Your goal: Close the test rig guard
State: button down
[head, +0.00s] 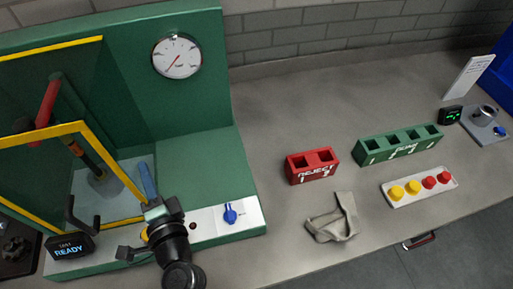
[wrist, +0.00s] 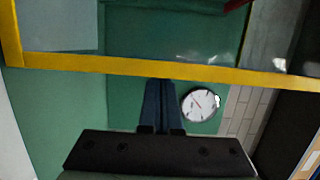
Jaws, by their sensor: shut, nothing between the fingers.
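The test rig (head: 190,110) is a green housing at the left of the head view. Its guard (head: 105,152) is a clear panel with a yellow frame, standing in front of the rig's bay. A yellow-edged tinted panel also shows higher up. My gripper (head: 147,180) is beside the guard's lower right corner, its blue fingers shut and empty. In the wrist view the fingers (wrist: 161,105) lie together, their tips close under the yellow guard bar (wrist: 165,69). I cannot tell whether they touch it. A black handle (head: 82,218) shows at the frame's lower part.
A display reading READY (head: 70,246) sits at the rig's front left. A blue knob (head: 231,214) is on the white front panel. A red reject block (head: 313,165), a green block (head: 398,145), a cloth strap (head: 335,218) and a tray of caps (head: 420,187) stand on the bench at right.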

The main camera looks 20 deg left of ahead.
jog(key=shift+s+a, duration=0.25)
jog(key=shift+a, duration=0.1)
dwell(0.4)
